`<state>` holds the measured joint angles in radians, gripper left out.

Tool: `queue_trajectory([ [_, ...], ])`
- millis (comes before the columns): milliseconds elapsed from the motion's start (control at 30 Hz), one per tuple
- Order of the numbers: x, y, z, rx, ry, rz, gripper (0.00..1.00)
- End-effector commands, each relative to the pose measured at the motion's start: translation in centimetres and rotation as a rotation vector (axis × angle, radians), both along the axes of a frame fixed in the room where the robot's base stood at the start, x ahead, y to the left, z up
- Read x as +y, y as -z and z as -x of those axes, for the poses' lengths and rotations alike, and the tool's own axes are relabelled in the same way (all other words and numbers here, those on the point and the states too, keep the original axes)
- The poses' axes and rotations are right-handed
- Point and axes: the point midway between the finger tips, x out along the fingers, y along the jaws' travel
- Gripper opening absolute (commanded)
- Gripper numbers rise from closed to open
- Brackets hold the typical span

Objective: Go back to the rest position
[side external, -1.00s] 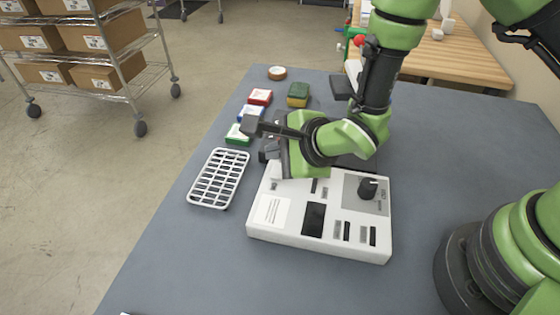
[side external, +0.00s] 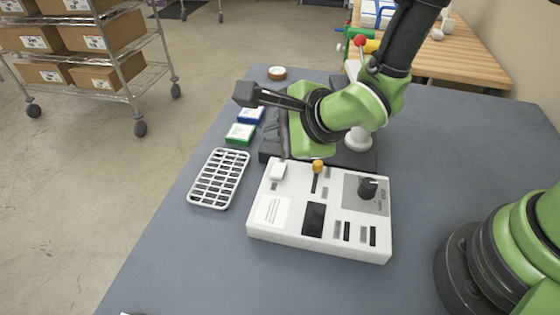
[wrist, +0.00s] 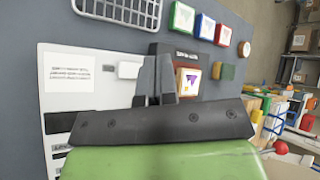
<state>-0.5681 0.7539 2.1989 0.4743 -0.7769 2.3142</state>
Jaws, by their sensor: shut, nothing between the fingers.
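My gripper (wrist: 165,75) shows in the wrist view with its dark fingers together and nothing between them. In the side view its fingers are hidden behind my green wrist, which is above the black rear part of the laminator. In the wrist view a framed card with a purple mark (wrist: 189,79) shows just beyond my fingers.
A white rack tray (side external: 218,178) lies left of the panel. A green box (side external: 239,134) and a blue box (side external: 250,115) lie beyond it, with a tape roll (side external: 277,73) at the far edge. A wooden bench (side external: 465,62) stands behind. The table's right side is largely clear.

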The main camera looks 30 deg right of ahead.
Motion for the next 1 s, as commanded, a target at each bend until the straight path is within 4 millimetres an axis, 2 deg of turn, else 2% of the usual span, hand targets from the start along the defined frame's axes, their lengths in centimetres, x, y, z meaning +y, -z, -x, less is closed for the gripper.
queue_trajectory([
  [300, 0.0, 0.0, 0.0, 0.000, -0.001, 0.001, 0.00],
  [433, -0.6, -1.3, -0.2, -0.010, -0.021, 0.032, 0.00],
  [567, -2.6, -5.0, -0.2, -0.028, -0.098, 0.137, 0.00],
  [667, -4.9, -8.5, 0.6, -0.043, -0.199, 0.257, 0.00],
  [867, -9.5, -14.4, 4.5, -0.077, -0.444, 0.513, 0.00],
  [1000, -12.1, -17.3, 8.6, -0.105, -0.630, 0.690, 0.00],
])
